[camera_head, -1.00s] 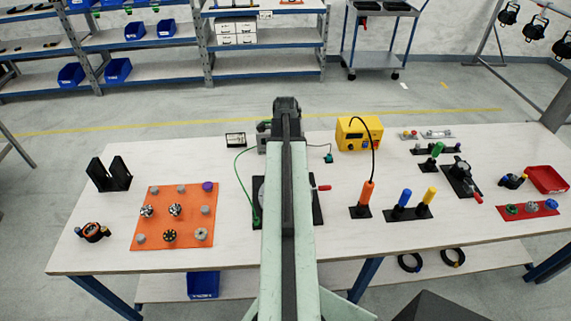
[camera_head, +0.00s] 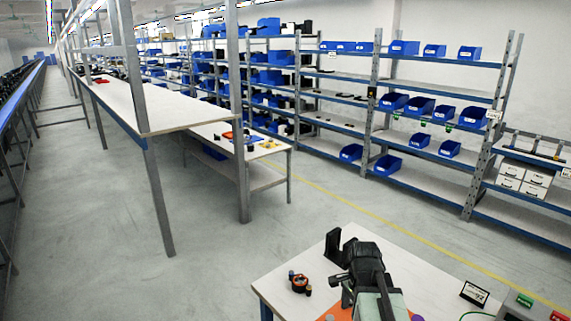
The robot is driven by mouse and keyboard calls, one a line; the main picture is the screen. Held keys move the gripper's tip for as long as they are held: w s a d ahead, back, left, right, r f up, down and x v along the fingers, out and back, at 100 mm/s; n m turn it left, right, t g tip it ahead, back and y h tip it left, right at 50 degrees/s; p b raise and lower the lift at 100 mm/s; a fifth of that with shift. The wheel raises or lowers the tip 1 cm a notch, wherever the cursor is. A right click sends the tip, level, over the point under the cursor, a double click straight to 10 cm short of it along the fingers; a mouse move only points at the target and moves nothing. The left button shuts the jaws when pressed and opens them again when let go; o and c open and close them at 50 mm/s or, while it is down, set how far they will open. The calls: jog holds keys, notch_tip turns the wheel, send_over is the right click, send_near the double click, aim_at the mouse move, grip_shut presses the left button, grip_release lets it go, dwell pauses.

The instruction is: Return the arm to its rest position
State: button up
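My arm (camera_head: 380,302) shows at the lower right of the head view, a pale green link with a black top. Its black end, my gripper (camera_head: 358,262), is over the left part of the worktable (camera_head: 277,288). The fingertips cannot be made out, so its opening is unclear. No held object can be seen. Much of my arm is cut off by the bottom edge of the picture.
On the worktable near my gripper are an orange-and-black part (camera_head: 299,283), a black upright holder (camera_head: 333,246), a small sign (camera_head: 474,293) and a partly hidden orange mat (camera_head: 336,316). Shelving (camera_head: 420,118) stands behind. The floor (camera_head: 190,285) at left is clear.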

jog(key=s+a+n, duration=0.2)
jog(key=a+n, duration=0.7)
jog(key=n, duration=0.5)
jog(key=shift+n, duration=0.3)
jog(key=shift+a, duration=0.15)
